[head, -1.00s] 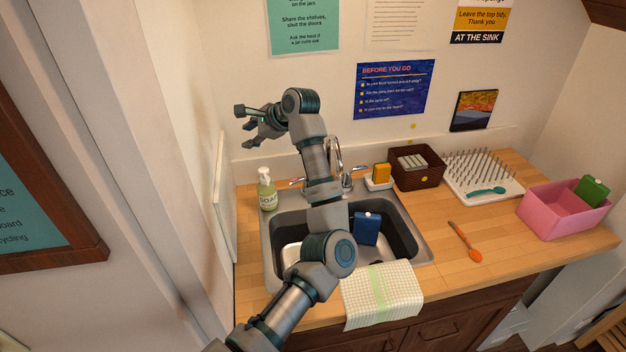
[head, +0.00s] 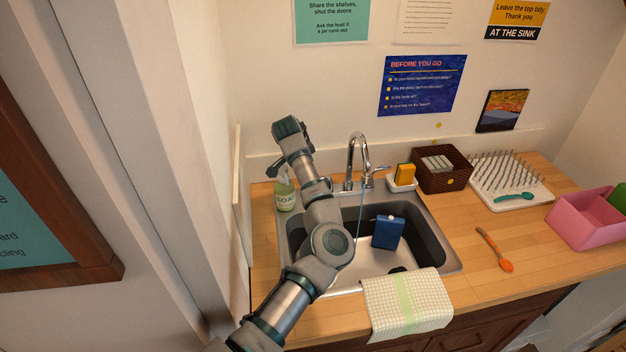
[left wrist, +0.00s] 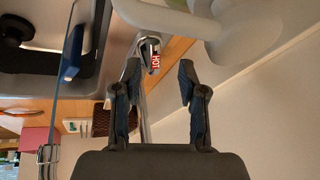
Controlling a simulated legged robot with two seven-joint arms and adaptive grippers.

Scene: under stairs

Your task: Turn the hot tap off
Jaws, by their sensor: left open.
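The chrome tap (head: 352,160) stands behind the sink, and a thin stream of water (head: 361,215) runs from its spout. One lever (head: 380,168) shows on its right; my left arm hides the left side in the head view. In the left wrist view, the hot tap handle (left wrist: 153,58) bears a red HOT label and lies just beyond the fingertips, roughly between them. My left gripper (left wrist: 160,72) is open and empty; I cannot tell whether a finger touches the handle. My right gripper is not in view.
A soap bottle (head: 285,192) stands close beside my left wrist; its pale pump (left wrist: 185,22) is near the fingers. The sink (head: 440,262) holds a blue object (head: 388,232). A sponge holder (head: 402,184) and brown basket (head: 442,181) stand right of the tap.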

